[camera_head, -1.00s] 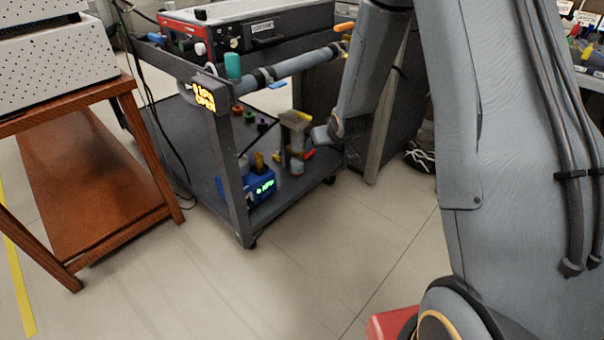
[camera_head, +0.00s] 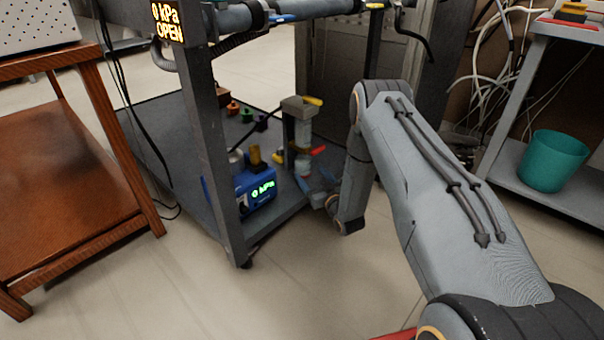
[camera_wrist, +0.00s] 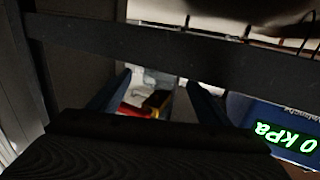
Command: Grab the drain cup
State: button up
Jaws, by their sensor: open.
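A grey column fixture (camera_head: 298,118) stands at the cart's lower-shelf edge, with yellow and red levers. A small pale cup-like part (camera_head: 303,168) at its foot seems to be the drain cup. My gripper (camera_head: 316,184) is low at the shelf edge, close beside that part in the head view. In the wrist view my gripper (camera_wrist: 156,80) has its two blue fingers apart, with nothing clasped. Between and beyond them show a pale part, a red piece (camera_wrist: 133,110) and a yellow piece (camera_wrist: 156,101). I cannot tell whether the pale part is the cup.
A blue pressure box (camera_head: 258,190) reading 0 kPa sits left of the fixture. The cart's upright post (camera_head: 225,160) is nearer to me. A dark bar (camera_wrist: 180,48) crosses the wrist view. A wooden table (camera_head: 75,145) stands left, a teal bin (camera_head: 552,160) right. Front floor is clear.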

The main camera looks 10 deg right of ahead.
aim_at(308, 169)
jog(key=shift+w+f+b, duration=0.15)
jog(key=shift+w+b, duration=0.65)
jog(key=shift+w, duration=0.7)
jog(key=b+x, duration=0.1)
jog(key=x, duration=0.1)
jog(key=b+x, duration=0.2)
jog(key=shift+w+a, duration=0.25)
jog(key=shift+a, duration=0.2)
jog(key=shift+c, duration=0.3)
jog(key=c, duration=1.4)
jog(key=shift+o, duration=0.2)
jog(key=shift+r, duration=0.3)
